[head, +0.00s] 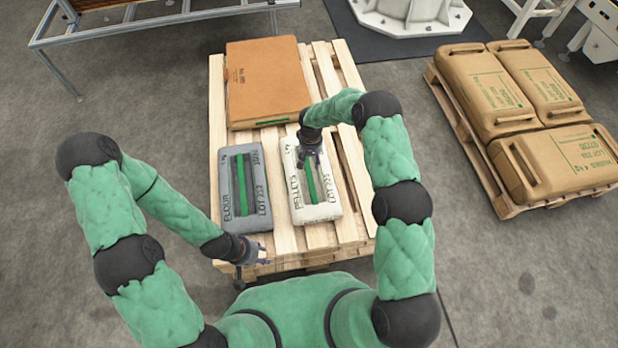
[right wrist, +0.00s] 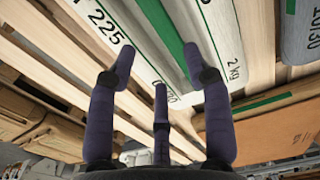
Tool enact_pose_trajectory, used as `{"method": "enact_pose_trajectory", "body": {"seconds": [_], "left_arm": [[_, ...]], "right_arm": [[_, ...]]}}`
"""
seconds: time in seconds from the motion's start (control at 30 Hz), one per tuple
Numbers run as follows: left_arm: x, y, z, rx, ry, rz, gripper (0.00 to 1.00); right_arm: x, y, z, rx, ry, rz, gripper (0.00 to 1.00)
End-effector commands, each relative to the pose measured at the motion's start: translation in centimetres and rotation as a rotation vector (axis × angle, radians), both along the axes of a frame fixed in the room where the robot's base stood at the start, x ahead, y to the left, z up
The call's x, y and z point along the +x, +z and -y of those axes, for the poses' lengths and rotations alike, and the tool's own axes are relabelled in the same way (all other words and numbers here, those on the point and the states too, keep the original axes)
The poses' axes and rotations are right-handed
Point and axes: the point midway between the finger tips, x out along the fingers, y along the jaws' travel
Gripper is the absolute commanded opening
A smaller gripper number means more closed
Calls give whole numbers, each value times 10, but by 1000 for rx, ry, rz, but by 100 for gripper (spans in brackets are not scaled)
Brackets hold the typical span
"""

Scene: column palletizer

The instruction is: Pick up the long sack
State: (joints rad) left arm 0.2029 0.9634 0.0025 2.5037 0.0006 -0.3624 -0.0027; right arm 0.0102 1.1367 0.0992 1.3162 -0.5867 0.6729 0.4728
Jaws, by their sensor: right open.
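A white sack (head: 325,208) marked PELLETS, with a green stripe, lies flat on the wooden pallet; it also shows in the right wrist view (right wrist: 218,28). A grey sack (head: 228,180) marked FLOUR lies beside it on the left. A larger orange-brown sack (head: 265,80) lies behind them. I cannot tell for sure which is the long sack. My right gripper (head: 310,158) is over the far half of the white sack, its fingers (right wrist: 158,65) spread with nothing between them; contact is unclear. My left gripper (head: 256,262) is near the pallet's front edge, apart from the sacks; its fingers are too small to read.
The wooden pallet (head: 352,160) has bare slats right of the white sack. A second pallet (head: 480,170) with several tan sacks (head: 535,85) stands on the right. A metal-framed table (head: 150,22) is at the back left, a white machine base (head: 410,12) at the back.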

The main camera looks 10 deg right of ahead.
Motion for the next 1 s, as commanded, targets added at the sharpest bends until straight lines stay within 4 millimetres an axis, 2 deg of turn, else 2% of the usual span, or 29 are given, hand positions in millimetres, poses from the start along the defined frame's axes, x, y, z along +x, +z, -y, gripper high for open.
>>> {"method": "enact_pose_trajectory", "body": {"seconds": [0.2, 0.47, 0.73, 0.83, 1.0], "left_arm": [[0, -13, 0, 0, 0, 0, 37], [0, -19, 0, 0, 0, 0, 37], [0, -39, 0, 0, 0, 0, 37], [0, -42, 0, 0, 0, 0, 37], [0, -40, 0, 0, 0, 0, 37]], "right_arm": [[-1, -36, 0, 1, 0, -1, 50], [0, -53, 0, 2, 0, -1, 50], [3, -90, 1, 2, 0, -1, 50], [4, -97, 1, 1, -1, 1, 50], [4, -96, 1, 1, -1, 3, 50]]}}
